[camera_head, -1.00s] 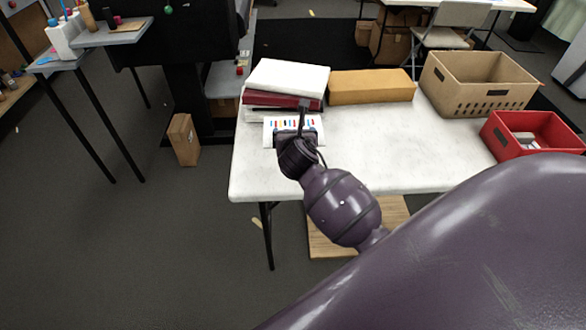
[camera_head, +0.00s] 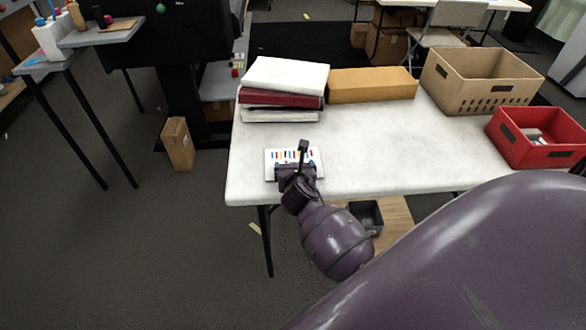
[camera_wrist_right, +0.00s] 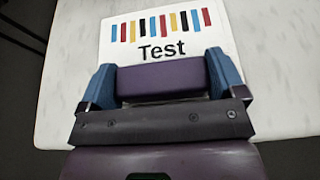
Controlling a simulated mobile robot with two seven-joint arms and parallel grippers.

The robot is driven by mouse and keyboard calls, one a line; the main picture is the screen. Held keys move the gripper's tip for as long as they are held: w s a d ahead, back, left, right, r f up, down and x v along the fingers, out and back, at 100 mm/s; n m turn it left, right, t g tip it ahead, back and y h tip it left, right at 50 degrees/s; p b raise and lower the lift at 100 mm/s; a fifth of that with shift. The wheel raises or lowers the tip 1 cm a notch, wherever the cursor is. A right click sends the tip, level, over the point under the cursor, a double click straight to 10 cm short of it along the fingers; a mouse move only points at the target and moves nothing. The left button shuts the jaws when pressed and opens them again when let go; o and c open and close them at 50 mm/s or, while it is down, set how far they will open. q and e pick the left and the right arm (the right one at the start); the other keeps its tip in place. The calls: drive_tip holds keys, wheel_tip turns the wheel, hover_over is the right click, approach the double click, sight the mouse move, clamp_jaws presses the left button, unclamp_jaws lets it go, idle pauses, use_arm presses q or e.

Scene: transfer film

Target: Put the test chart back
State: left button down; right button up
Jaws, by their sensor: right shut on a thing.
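The test chart (camera_head: 309,157) is a white sheet with coloured bars, near the front left edge of the white table (camera_head: 375,160). In the right wrist view the chart (camera_wrist_right: 190,25) shows several coloured bars and the word "Test". I cannot tell whether the chart touches the tabletop. My left gripper is not in view.
A stack of binders (camera_head: 284,88) and a tan box (camera_head: 372,86) stand at the back of the table. A beige crate (camera_head: 477,93) and a red bin (camera_head: 540,152) are at the right. The table middle is clear.

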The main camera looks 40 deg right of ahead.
drive_tip(key=shift+r, duration=0.2)
drive_tip(key=shift+f, duration=0.2)
drive_tip(key=o, duration=0.7)
drive_tip(key=shift+o, duration=0.2)
drive_tip(key=shift+r, duration=0.15)
drive_tip(key=shift+s+a+r, duration=0.1)
drive_tip(key=shift+s+r, duration=0.1)
drive_tip(key=p+v, duration=0.3)
drive_tip(key=v, duration=0.8)
drive_tip(key=s+a+f+m+y, duration=0.1)
drive_tip(key=s+f+m+y, duration=0.2)
drive_tip(key=s+m, duration=0.6)
drive_tip(key=s+a+f+m+y, duration=0.2)
drive_tip(key=s+f+m, duration=0.3)
drive_tip(key=m, duration=1.4)
drive_tip(key=s+y, duration=0.1)
drive_tip(key=s, duration=0.3)
drive_tip(key=shift+m+y, duration=0.4)
